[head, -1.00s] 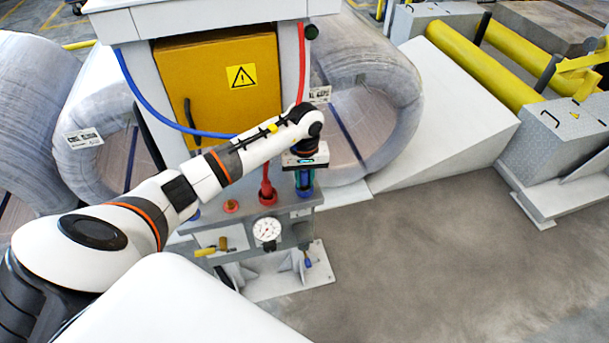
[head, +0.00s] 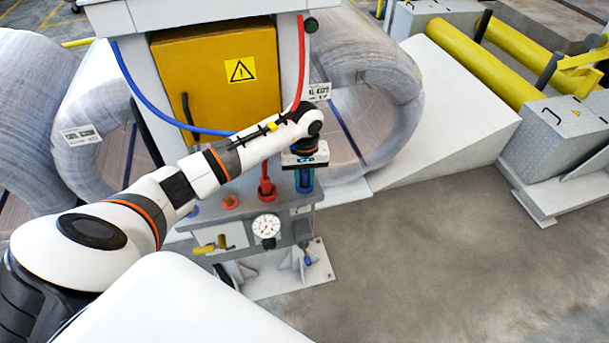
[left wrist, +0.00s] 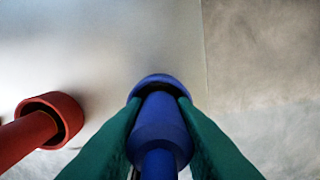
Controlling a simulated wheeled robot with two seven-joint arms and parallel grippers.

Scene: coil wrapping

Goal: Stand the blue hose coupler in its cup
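My left gripper (head: 304,180) points down over the right end of the grey bench (head: 225,186). In the left wrist view its green fingers (left wrist: 157,125) are closed on both sides of the blue hose coupler (left wrist: 160,135). The coupler's far end overlaps the dark mouth of the blue cup (left wrist: 150,80). They look lined up, but I cannot tell how deep the coupler sits. In the head view the fingers and gripper body hide most of the coupler and cup. My right gripper is not in view.
A red coupler (head: 266,186) stands in a red cup left of my gripper; the red cup (left wrist: 66,115) also shows in the wrist view. A gauge (head: 266,227) and yellow valve handle (head: 204,249) are on the bench front. A yellow cabinet (head: 210,90) stands behind. Floor at right is clear.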

